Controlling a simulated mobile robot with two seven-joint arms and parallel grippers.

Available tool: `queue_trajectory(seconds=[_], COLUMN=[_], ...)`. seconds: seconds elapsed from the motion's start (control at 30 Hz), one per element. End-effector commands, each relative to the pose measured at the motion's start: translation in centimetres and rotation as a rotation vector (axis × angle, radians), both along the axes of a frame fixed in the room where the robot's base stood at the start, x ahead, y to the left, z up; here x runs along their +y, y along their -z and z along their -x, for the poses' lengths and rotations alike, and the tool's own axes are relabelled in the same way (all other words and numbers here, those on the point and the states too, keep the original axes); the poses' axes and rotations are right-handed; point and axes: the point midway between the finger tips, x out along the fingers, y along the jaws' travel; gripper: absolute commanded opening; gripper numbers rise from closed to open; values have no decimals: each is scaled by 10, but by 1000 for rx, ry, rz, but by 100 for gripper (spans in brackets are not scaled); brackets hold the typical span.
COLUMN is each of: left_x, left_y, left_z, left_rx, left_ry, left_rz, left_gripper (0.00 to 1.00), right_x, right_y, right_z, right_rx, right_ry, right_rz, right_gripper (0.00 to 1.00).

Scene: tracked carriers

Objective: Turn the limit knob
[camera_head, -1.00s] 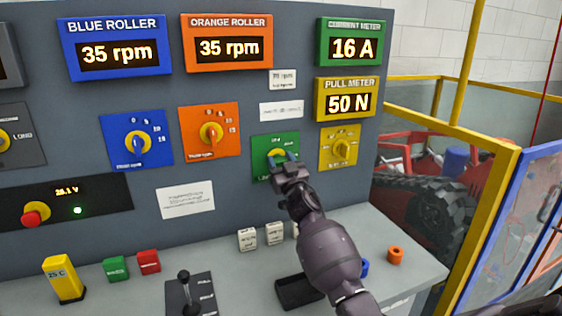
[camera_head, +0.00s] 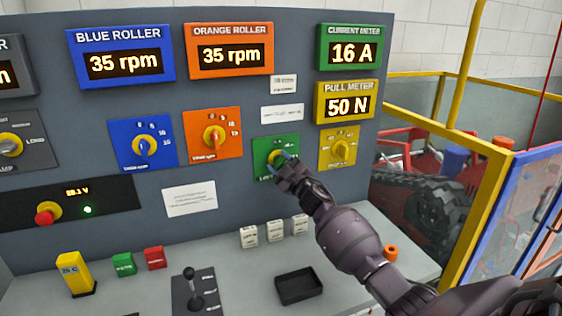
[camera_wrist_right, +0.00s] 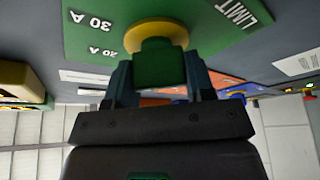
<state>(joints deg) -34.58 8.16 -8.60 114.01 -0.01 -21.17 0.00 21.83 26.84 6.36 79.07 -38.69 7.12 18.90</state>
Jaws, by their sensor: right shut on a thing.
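The limit plate (camera_head: 263,147) is green and sits on the grey panel, low on its right side. Its knob (camera_wrist_right: 157,62) shows in the right wrist view as a green grip on a yellow round base, beside the markings 20 A and 30 A and the word LIMIT. My right gripper (camera_head: 286,166) is at this knob in the head view and covers part of it. In the right wrist view its fingers (camera_wrist_right: 159,80) stand on both sides of the green grip, shut on it. My left gripper is not in view.
The current meter (camera_head: 350,47) reads 16 A and the pull meter (camera_head: 346,104) 50 N. Blue (camera_head: 125,140), orange (camera_head: 212,117) and yellow (camera_head: 328,150) knob plates flank the limit plate. A lever (camera_head: 190,285) and black tray (camera_head: 299,287) are on the desk below.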

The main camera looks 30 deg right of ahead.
Motion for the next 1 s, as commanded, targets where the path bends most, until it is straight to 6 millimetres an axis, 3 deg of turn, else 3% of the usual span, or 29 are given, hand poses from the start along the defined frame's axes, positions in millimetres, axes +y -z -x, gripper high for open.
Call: queue_trajectory(seconds=[0.53,0.57,0.7,1.0], left_x=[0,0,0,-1], left_y=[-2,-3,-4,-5], left_z=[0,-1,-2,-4], left_rx=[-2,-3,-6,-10], left_ry=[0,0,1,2], left_rz=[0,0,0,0], left_gripper=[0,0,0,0], right_x=[0,0,0,0], right_y=[0,0,0,1], right_z=[0,0,0,1], right_rx=[6,6,6,7], right_ry=[-1,-1,-1,0], right_rz=[28,28,28,26], right_gripper=[25,52,73,74])
